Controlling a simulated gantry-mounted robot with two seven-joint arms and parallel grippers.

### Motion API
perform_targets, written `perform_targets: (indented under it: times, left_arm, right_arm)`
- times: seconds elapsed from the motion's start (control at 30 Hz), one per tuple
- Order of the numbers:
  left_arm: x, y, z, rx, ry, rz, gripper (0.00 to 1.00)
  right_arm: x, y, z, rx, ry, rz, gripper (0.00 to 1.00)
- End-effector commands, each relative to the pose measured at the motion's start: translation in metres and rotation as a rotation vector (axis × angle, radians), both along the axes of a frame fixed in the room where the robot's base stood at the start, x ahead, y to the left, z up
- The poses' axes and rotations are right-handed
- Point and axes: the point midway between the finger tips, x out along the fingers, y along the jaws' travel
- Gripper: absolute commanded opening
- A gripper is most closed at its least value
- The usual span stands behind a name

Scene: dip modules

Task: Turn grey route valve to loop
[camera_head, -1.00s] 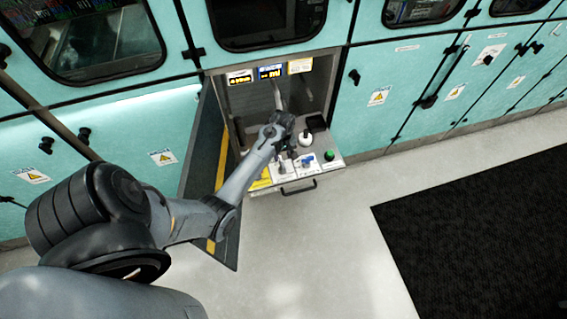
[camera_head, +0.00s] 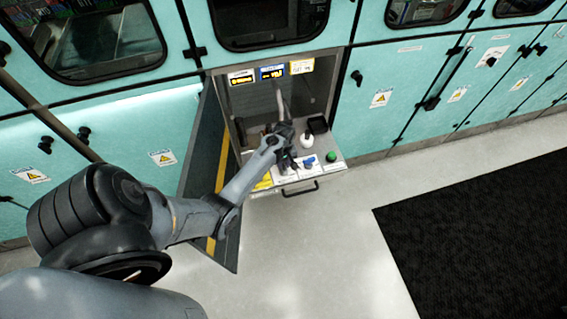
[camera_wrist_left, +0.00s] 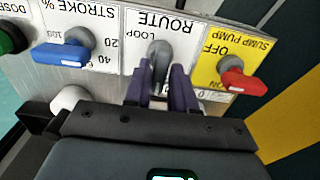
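The grey route valve (camera_wrist_left: 160,50) is at the centre top of the left wrist view, on a white label reading ROUTE, upside down there. The word LOOP is just left of its handle. My left gripper (camera_wrist_left: 161,72) has its two dark purple fingers close on either side of the handle, with little gap. The fingers partly hide the handle's lower end. In the head view, my left gripper (camera_head: 288,161) is low over the panel and hides the valve. My right gripper is not in view.
A red sump pump handle (camera_wrist_left: 243,82) on a yellow label is close right in the wrist view. A blue stroke handle (camera_wrist_left: 65,52) and a green knob (camera_wrist_left: 12,38) are left.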

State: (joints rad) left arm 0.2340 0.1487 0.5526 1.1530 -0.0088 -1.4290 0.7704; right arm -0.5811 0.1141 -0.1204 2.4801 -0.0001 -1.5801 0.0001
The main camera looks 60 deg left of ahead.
Motion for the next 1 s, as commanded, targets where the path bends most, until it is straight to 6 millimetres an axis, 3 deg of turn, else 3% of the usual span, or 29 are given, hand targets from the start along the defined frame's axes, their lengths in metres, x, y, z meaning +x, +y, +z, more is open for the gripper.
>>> perform_targets:
  times: [0.03,0.17,0.57,1.0]
  left_arm:
    - [0.000,0.000,0.000,0.000,0.000,0.000,0.17]
    - [0.000,0.000,0.000,0.000,0.000,0.000,0.00]
    - [-0.001,0.000,0.002,-0.001,0.002,-0.047,0.00]
    - [0.000,0.001,0.005,0.000,0.002,-0.367,0.00]
  right_arm:
    - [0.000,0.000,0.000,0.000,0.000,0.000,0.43]
    - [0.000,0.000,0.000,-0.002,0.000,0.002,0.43]
    - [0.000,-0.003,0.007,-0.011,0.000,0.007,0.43]
    - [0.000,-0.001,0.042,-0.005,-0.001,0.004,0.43]
